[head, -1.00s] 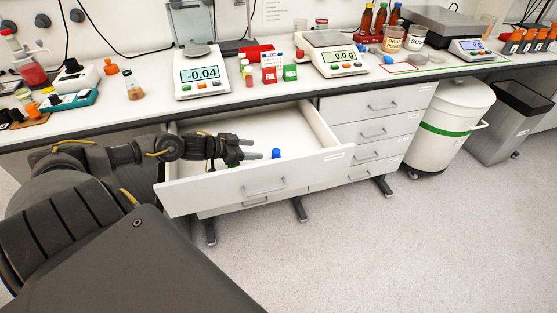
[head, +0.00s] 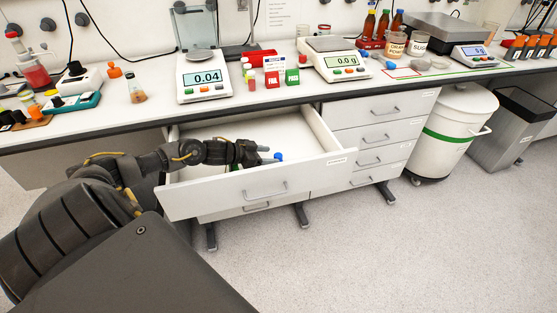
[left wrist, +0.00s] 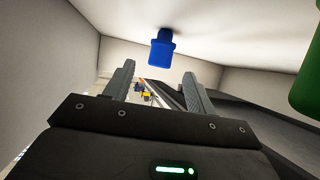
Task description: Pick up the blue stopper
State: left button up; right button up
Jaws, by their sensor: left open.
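The blue stopper (head: 278,156) is in the open drawer (head: 318,135), toward its front. It also shows in the left wrist view (left wrist: 161,50), straight beyond the gap between the fingers. My left gripper (head: 268,155) reaches into the drawer from the left, low and close beside the stopper. In the left wrist view the two fingers (left wrist: 159,72) are apart with nothing between them. The stopper lies past the fingertips, and I see no contact. My right gripper is not in view.
A green object (left wrist: 309,75), partly cut off, is at the right edge of the left wrist view. The drawer's front panel (head: 222,193) stands before the gripper. The bench top (head: 150,114) above carries balances and bottles.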

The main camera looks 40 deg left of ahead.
aim_at(278, 155)
pick_arm(q)
jog(key=x, duration=0.5)
jog(key=shift+s, duration=0.1)
jog(key=c, duration=1.1)
